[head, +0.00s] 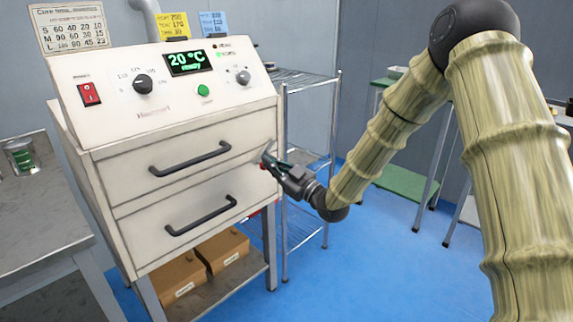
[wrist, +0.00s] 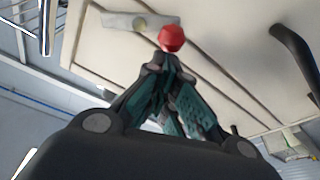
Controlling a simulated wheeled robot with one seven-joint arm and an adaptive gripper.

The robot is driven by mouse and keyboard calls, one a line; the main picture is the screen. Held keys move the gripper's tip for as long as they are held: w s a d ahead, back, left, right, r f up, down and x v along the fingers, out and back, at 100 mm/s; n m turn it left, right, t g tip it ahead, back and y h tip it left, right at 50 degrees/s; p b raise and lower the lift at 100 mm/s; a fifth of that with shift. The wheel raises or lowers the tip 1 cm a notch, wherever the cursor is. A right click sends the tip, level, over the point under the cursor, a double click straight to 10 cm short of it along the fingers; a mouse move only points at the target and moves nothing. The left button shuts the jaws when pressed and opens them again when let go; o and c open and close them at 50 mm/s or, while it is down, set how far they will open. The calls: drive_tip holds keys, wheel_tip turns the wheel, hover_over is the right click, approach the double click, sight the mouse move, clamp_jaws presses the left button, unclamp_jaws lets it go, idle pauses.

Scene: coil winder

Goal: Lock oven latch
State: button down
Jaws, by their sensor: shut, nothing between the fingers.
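The oven (head: 190,150) is a cream cabinet with an upper drawer front (head: 135,172) and a lower drawer front (head: 145,232), each with a black bar handle. The latch is a small metal plate (wrist: 118,21) with a red knob (wrist: 172,38), at the right edge of the oven front. In the head view the red knob (head: 263,165) is small and partly hidden by my gripper (head: 268,161). In the wrist view my gripper (wrist: 163,66) is shut and empty, its dark teal fingers close to the knob. I cannot tell whether they touch it.
The control panel (head: 120,110) shows 20 °C and "ready". A wire rack (head: 284,225) stands right of the oven. Cardboard boxes (head: 222,250) sit on the shelf below. A grey bench (head: 35,225) is at left. Blue floor (head: 370,270) is open at right.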

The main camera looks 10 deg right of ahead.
drive_tip(key=f+n+g, duration=0.1)
drive_tip(key=n, duration=0.2)
drive_tip(key=f+n+g+b, duration=0.1)
drive_tip(key=n, duration=0.3)
drive_tip(key=d+f+n+y+b, duration=0.1)
drive_tip(key=n, duration=0.2)
drive_tip(key=shift+w+f+g, duration=0.25)
drive_tip(key=shift+g, duration=0.15)
idle(0.4)
drive_tip(key=s+d+p, duration=0.2)
drive_tip(key=s+d, duration=0.3)
drive_tip(key=s, duration=0.5)
drive_tip(key=shift+s+r, duration=0.15)
drive_tip(key=shift+s, duration=0.05)
drive_tip(key=shift+d, duration=0.1)
